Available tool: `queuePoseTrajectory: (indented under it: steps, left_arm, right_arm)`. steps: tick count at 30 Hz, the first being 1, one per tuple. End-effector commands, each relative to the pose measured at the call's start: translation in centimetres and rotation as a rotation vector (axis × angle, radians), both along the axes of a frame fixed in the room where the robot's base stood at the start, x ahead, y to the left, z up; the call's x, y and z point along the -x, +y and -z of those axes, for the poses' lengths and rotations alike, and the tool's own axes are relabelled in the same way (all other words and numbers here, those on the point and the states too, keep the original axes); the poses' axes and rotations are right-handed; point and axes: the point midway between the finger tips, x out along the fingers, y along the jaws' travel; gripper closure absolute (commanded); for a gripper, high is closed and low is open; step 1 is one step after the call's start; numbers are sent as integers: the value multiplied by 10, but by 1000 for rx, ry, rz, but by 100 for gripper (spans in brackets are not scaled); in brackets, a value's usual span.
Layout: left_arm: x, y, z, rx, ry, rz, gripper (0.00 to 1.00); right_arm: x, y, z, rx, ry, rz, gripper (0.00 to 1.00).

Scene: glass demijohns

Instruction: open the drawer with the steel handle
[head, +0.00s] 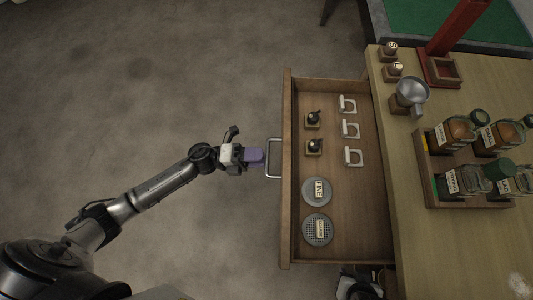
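The wooden drawer (287,225) stands pulled out to the left from under the worktop, its inside in full view. Its steel handle (273,177) is a U-shaped bar on the front panel. My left gripper (254,155), with purple fingers, is level with the handle, its tips at or just short of the bar. From above I cannot tell whether the fingers grip the bar. A black and grey part at the bottom edge, partly hidden by the drawer, may be my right gripper (358,285); its fingers cannot be made out.
In the drawer lie two round grey discs (317,190), two small dark-knobbed pieces (313,118) and three white brackets (350,129). On the worktop (430,245) stand a jar rack (468,199), a metal funnel (412,89) and a red stand (455,28). The floor left of the drawer is clear.

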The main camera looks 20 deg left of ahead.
Motion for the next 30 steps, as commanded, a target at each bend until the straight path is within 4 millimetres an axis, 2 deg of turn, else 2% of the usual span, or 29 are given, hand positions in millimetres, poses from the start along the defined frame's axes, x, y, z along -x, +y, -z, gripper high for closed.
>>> queuePoseTrajectory:
  steps: [9,15,21,30]
  left_arm:
    - [24,58,12,-3,5,-1,61]
    - [35,83,17,-2,3,-1,61]
    - [40,96,19,-1,0,0,61]
    - [41,98,20,0,0,0,61]
  right_arm:
    - [0,-2,-11,8,0,-6,57]
    - [0,-3,-15,9,0,-6,57]
    - [0,-3,-16,9,0,-6,57]
    - [0,-1,-16,3,0,-2,57]
